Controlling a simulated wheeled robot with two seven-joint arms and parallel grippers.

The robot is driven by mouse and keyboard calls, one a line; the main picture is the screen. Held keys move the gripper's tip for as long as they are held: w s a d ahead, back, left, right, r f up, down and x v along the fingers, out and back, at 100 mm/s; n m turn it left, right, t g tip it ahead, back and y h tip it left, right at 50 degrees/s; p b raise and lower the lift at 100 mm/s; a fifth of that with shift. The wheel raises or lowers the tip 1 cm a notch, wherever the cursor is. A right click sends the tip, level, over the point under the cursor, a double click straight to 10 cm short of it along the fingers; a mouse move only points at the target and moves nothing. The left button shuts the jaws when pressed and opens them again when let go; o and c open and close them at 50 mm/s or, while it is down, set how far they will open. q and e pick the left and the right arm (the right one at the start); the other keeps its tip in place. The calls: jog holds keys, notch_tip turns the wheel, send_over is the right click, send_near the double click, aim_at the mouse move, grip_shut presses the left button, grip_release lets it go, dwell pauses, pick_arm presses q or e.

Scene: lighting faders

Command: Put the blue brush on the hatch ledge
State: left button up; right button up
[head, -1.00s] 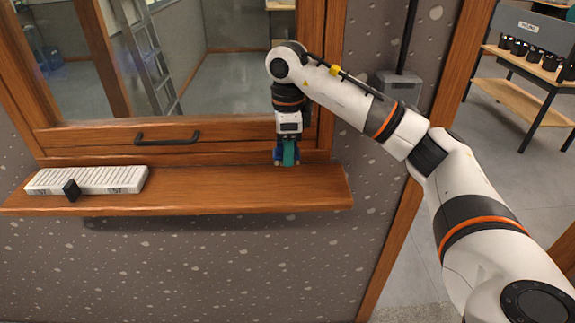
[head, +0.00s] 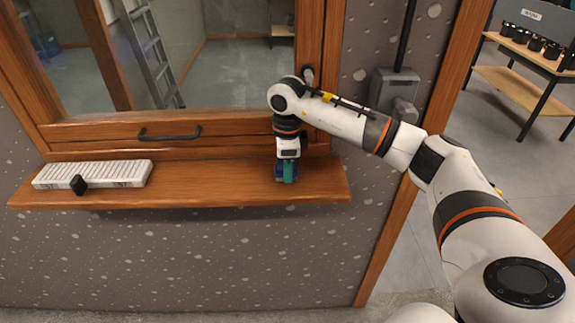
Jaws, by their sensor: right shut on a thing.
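The hatch ledge (head: 220,188) is a brown wooden shelf under the window hatch, on the left and centre of the head view. My right gripper (head: 287,169) points down over the right part of the ledge. It is shut on the blue brush (head: 281,174), which shows as a small dark blue and teal shape between and around the fingers. The fingers hide much of the brush. Its lower end is at or just above the ledge top; I cannot tell if it touches. My left gripper is not in view.
The middle of the ledge is clear. A black handle (head: 169,133) sits on the hatch frame. A grey box (head: 394,92) is on the wall at right.

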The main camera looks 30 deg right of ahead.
jog(key=o, duration=0.9)
jog(key=shift+r+p, duration=0.25)
jog(key=shift+p, duration=0.1)
notch_tip(320, 180, up, 6)
jog(key=b, duration=0.2)
jog(key=shift+f+b, duration=0.2)
jog(key=shift+b, duration=0.15)
notch_tip(320, 180, up, 5)
jog(key=shift+f, duration=0.1)
jog(key=shift+r, duration=0.65)
